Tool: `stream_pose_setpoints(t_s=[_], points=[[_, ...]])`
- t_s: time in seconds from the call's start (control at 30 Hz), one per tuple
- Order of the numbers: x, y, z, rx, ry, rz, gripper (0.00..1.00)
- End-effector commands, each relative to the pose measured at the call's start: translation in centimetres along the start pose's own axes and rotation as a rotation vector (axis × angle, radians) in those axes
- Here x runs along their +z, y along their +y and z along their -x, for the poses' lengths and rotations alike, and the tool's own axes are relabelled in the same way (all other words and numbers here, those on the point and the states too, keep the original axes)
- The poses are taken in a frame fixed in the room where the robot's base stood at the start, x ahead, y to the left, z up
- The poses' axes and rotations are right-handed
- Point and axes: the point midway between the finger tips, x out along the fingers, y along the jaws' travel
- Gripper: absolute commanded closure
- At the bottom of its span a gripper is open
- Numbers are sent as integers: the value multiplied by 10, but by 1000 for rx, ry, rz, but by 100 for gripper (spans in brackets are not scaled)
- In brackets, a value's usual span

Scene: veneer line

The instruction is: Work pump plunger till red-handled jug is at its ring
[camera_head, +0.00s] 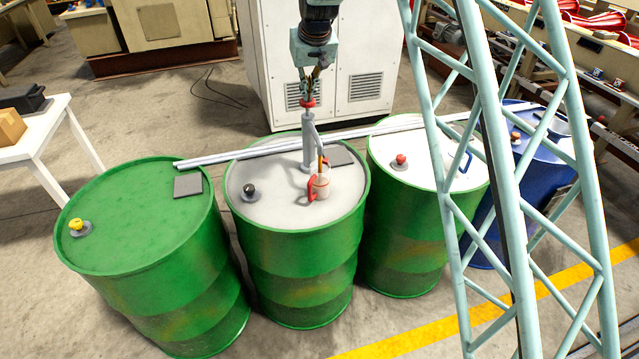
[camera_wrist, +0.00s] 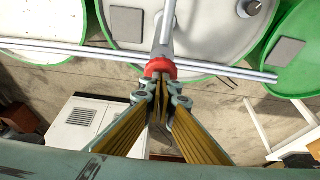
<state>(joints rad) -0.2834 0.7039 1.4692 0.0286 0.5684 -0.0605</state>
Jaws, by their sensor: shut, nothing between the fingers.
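The hand pump (camera_head: 308,155) stands upright on the grey-white lid of the middle green drum (camera_head: 295,270). Its red plunger knob (camera_head: 307,103) is at the top of a raised rod; it also shows in the wrist view (camera_wrist: 160,68). My gripper (camera_head: 312,88) is shut and empty, with its fingertips right at the knob from above; I cannot tell if they touch. The clear jug (camera_head: 322,187) with a red handle (camera_head: 311,189) stands on the lid under the spout. A thin orange streak (camera_head: 321,158) shows above it. Its ring and liquid level are too small to read.
Pale rails (camera_head: 235,154) run across the drums behind the pump. A black-capped bung (camera_head: 249,191) and a dark plate (camera_head: 341,157) share the lid. Green drums stand on both sides. A light-blue lattice frame (camera_head: 475,180) rises at right. A white cabinet (camera_head: 345,60) stands behind.

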Motion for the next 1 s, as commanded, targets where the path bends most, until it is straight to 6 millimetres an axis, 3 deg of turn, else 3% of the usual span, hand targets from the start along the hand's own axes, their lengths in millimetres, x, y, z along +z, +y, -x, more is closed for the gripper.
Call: stream_pose_setpoints(t_s=[0.77, 1.0], points=[[12, 0, -28, 0, -2, 0, 100], [11, 0, -26, 0, -1, 0, 100]])
